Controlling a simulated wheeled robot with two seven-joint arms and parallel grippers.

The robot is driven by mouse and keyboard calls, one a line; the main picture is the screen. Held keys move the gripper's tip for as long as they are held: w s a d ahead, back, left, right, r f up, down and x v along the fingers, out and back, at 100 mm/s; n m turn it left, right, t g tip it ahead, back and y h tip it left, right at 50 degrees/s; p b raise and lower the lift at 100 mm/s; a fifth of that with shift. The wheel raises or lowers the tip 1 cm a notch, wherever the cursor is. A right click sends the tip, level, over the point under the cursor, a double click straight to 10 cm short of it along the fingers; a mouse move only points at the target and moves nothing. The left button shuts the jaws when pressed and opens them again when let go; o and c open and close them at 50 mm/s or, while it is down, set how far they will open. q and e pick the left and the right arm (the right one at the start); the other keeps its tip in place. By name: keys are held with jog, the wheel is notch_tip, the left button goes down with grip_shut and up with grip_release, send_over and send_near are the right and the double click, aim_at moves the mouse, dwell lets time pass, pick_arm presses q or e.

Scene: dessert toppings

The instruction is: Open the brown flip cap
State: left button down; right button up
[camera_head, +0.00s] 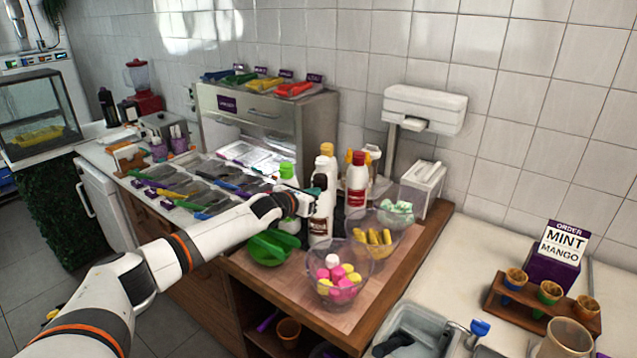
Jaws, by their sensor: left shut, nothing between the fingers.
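A group of squeeze bottles stands on the wooden counter. One bottle has a tan-brown cap (327,149), one a green cap (286,170), and a red-capped bottle (356,185) stands to the right. A white bottle with a dark label (320,217) stands in front. My left gripper (313,193) is shut and empty beside the front white bottle, below the tan-brown cap. I cannot tell whether it touches the bottle. Whether any cap is flipped open is too small to tell. My right gripper is not in view.
A clear bowl of pink and yellow pieces (343,262), a bowl of yellow pieces (373,240) and a green bowl (267,249) stand close by. A topping tray station (200,180) lies to the left. A dispenser (425,108) stands behind. The white counter at right has free room.

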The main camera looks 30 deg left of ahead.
aim_at(316, 183)
pick_arm(q)
jog(key=shift+w+a, duration=0.15)
jog(key=shift+w, duration=0.45)
dwell(0.4)
jog(key=shift+s+p, duration=0.1)
jog(key=shift+p, duration=0.2)
jog(key=shift+r+p, duration=1.5)
jog(key=shift+p, duration=0.15)
jog(key=shift+w+a+r+p, duration=0.1)
jog(key=shift+w+r+p, duration=0.2)
jog(key=shift+w+p, duration=0.25)
jog(key=shift+w+a+r+p, duration=0.1)
jog(key=shift+w+r+p, duration=0.15)
jog(key=shift+w+p, duration=0.2)
jog(key=shift+a, duration=0.1)
jog(key=shift+w, duration=0.1)
